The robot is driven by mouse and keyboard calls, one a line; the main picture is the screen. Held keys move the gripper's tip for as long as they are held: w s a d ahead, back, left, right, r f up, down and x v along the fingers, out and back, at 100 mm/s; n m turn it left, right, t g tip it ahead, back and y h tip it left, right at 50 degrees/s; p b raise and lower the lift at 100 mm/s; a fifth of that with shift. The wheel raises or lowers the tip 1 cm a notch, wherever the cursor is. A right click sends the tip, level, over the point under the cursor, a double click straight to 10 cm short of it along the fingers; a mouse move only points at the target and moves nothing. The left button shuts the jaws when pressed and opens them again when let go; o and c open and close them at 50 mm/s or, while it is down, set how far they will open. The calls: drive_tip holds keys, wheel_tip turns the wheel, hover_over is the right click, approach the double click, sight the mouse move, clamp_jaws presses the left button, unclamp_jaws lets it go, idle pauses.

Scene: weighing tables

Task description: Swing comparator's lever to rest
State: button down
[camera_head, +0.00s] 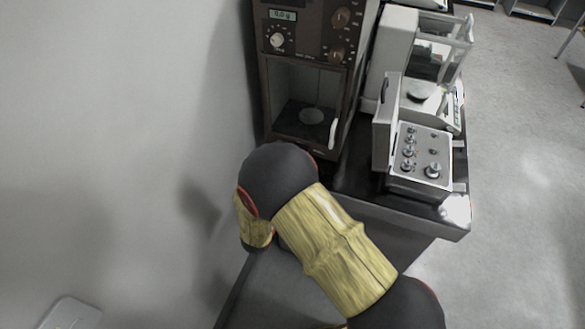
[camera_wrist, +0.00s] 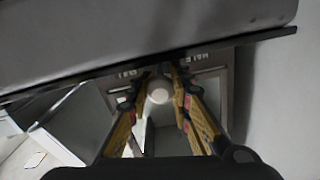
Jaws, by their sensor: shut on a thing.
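In the wrist view my gripper (camera_wrist: 162,74) has its two yellow-and-black fingers closed around a pale round knob (camera_wrist: 158,95), which appears to be the lever's end. In the head view a tall brown instrument (camera_head: 300,53), apparently the comparator, has a lit display, several knobs and a windowed chamber with a round pan (camera_head: 312,116). My arm hides its lower front, my gripper and the lever.
A pale balance (camera_head: 394,50) with glass doors and a grey box with several knobs (camera_head: 422,152) stand to the right on the dark table (camera_head: 385,205). A blank wall (camera_head: 110,130) is close on the left. Open floor (camera_head: 520,210) lies to the right.

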drive_tip(key=c, duration=1.6)
unclamp_jaws()
drive_tip(key=shift+o, duration=0.2)
drive_tip(key=v, duration=1.2)
